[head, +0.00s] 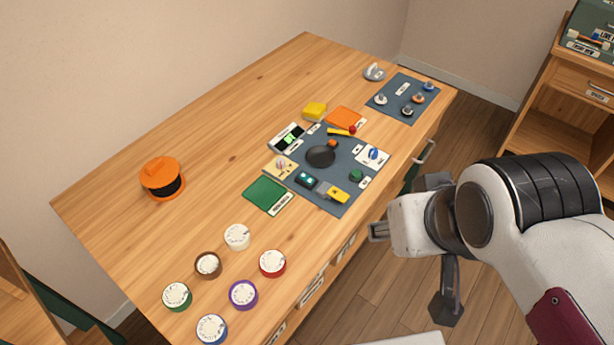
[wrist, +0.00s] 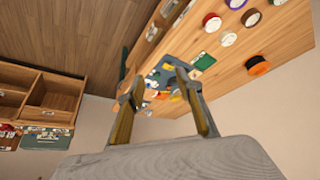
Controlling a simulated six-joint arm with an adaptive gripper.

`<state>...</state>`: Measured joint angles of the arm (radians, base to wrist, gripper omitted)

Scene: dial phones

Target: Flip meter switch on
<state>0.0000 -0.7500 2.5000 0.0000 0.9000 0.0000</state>
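A dark blue-grey mat (head: 335,188) on the wooden table holds small devices around a black round piece (head: 320,156). A small panel with a lit green display (head: 289,138) sits at the mat's upper left edge and looks like the meter. A white plate with a blue knob (head: 373,154) is at its right. I cannot tell which part is the meter switch. My gripper (head: 438,245) is off the table's right edge, apart from the mat. In the wrist view its two fingers (wrist: 160,80) are spread and empty, with the mat partly hidden behind them.
Several round dials (head: 237,237) stand at the table's near end, and an orange-and-black spool (head: 162,178) at the left. A second mat with knobs (head: 403,98) lies at the far right. The left middle table (head: 220,130) is clear. A wooden shelf (head: 580,90) stands at right.

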